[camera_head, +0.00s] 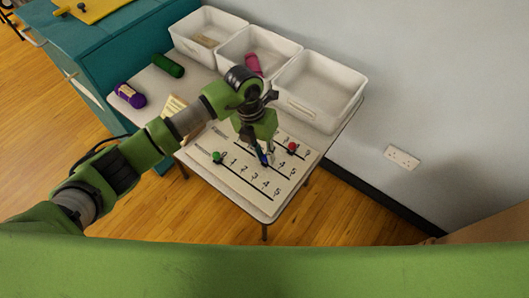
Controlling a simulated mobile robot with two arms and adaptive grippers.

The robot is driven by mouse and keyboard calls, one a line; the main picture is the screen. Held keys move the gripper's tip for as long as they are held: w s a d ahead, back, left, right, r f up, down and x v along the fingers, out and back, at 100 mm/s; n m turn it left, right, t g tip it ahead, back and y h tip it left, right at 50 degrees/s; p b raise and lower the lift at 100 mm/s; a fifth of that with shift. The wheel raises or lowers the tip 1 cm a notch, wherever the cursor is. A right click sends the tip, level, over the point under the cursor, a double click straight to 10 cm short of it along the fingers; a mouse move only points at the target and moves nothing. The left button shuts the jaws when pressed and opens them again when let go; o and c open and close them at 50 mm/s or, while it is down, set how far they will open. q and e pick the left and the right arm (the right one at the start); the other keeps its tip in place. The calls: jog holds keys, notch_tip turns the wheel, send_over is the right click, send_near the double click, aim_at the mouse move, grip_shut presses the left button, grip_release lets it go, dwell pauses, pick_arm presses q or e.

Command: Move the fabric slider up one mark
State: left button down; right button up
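A cream slider board (268,207) with numbered tracks lies on the small table. A green knob (217,156) is at the left end of the front track, by its low numbers. A red knob (292,146) is on the back track. A blue knob (263,158) is on the middle track. The row labels are too small to read, so I cannot tell which slider is fabric. My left gripper (267,154) points down over the board with its fingertips at the blue knob. It partly hides the knob and the middle track; its grip is unclear. My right gripper is out of view.
Three white bins stand along the table's back: left (185,42), middle (228,65) and right (305,110). A green roll (168,65) and a purple roll (130,95) lie at the left. A wall is behind; a teal cabinet (110,50) is beside.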

pick_arm(q)
jog(key=shift+s+d, duration=0.6)
jog(key=shift+d, duration=0.25)
jog(key=shift+s+d, duration=0.6)
jog(key=shift+d, duration=0.25)
jog(key=c, duration=1.9)
grip_release()
notch_tip(320, 180, up, 12)
jog(key=w+a, duration=0.1)
jog(key=a, duration=0.1)
jog(key=shift+a+f, duration=0.1)
